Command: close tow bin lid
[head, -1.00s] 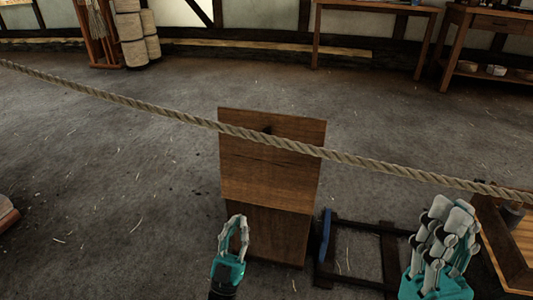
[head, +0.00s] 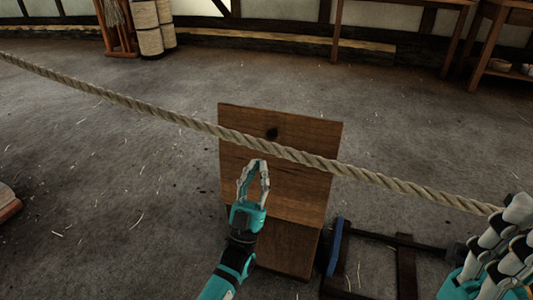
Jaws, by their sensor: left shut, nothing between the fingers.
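The tow bin (head: 283,249) is a brown wooden box in the middle of the head view. Its lid (head: 305,138) is a broad plank panel above the darker lower boards, with a dark round spot near its top edge. I cannot tell the lid's exact angle. My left gripper (head: 258,164) is shut and empty, fingertips pointing up, in front of the panel in the picture; I cannot tell whether it touches. My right gripper (head: 516,225) is at the lower right edge, partly cut off, away from the bin; its jaw state is unclear.
A taut rope (head: 120,101) slopes across the view and crosses in front of the lid. A dark low frame (head: 405,262) with a blue part (head: 335,247) is right of the bin. Bare floor (head: 110,180) lies left. Benches stand at the back.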

